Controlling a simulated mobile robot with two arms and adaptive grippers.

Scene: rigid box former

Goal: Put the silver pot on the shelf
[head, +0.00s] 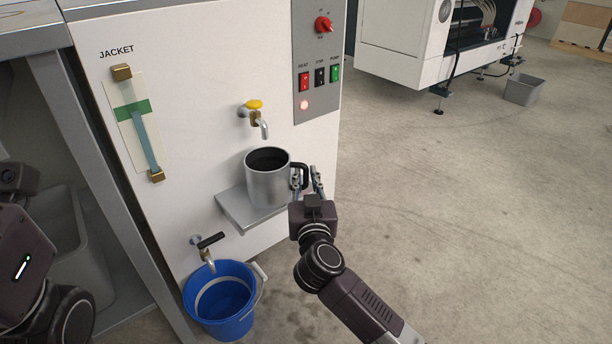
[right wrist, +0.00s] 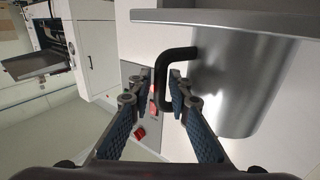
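The silver pot (head: 267,182) is upright with its dark opening up, and its base appears to rest on the grey shelf (head: 238,211) on the machine's front. The pot (right wrist: 235,85) also shows in the right wrist view, upside down against the shelf (right wrist: 225,17). Its black handle (right wrist: 164,85) points right in the head view. My right gripper (head: 308,177) is at the handle, and in the right wrist view its fingers (right wrist: 162,85) stand apart with the handle's bar between their tips. My left arm shows at the left edge, but its gripper fingers are not visible.
A tap with a yellow handle (head: 254,104) sits just above the pot. A lower tap (head: 208,246) is over a blue bucket (head: 222,308) on the floor. A control panel (head: 318,60) is to the upper right.

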